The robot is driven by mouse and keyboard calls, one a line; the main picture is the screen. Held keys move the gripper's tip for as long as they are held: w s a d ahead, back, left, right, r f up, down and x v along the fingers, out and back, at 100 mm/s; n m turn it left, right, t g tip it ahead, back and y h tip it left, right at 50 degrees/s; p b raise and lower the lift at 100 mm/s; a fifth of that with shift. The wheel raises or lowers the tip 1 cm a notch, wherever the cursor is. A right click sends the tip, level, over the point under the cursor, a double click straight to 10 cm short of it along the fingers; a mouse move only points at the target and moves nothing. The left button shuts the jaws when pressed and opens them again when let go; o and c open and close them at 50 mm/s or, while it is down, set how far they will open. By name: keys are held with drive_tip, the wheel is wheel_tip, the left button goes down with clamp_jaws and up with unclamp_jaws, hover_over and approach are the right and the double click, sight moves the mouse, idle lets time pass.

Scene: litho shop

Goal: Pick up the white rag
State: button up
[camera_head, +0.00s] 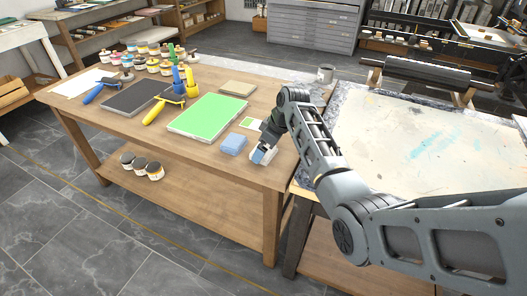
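My gripper (260,157) is low over the front right corner of the wooden table, with the arm reaching in from the right. A small pale white and light blue patch shows at its fingertips; I cannot tell whether this is cloth or part of the gripper. I cannot tell whether the fingers are open or shut. A light blue folded cloth or block (234,143) lies on the table just left of my gripper, apparently apart from it. No plainly white rag can be made out; my gripper and wrist hide part of the tabletop there.
The wooden table (272,175) also bears a green plate (208,116), a dark slab (135,97), blue and yellow rollers, several ink jars and a white sheet (85,82). A paint-stained pale slab (425,140) is on the right.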

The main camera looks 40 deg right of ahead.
drive_tip(key=shift+f, duration=0.2)
drive_tip(key=shift+c, duration=0.5)
drive_tip(key=c, duration=0.6)
drive_tip(key=shift+r, duration=0.45)
drive_tip(key=r, duration=0.3)
drive_tip(key=shift+s+d+r, duration=0.2)
drive_tip(key=shift+d+r, duration=0.15)
drive_tip(key=shift+d, duration=0.05)
drive_tip(key=s+d+r+b, duration=0.1)
drive_tip(key=s+d+r, duration=0.5)
drive_tip(key=d, duration=0.2)
drive_tip(key=shift+d+r, duration=0.2)
drive_tip(key=shift+d, duration=0.15)
drive_tip(key=shift+s, duration=0.1)
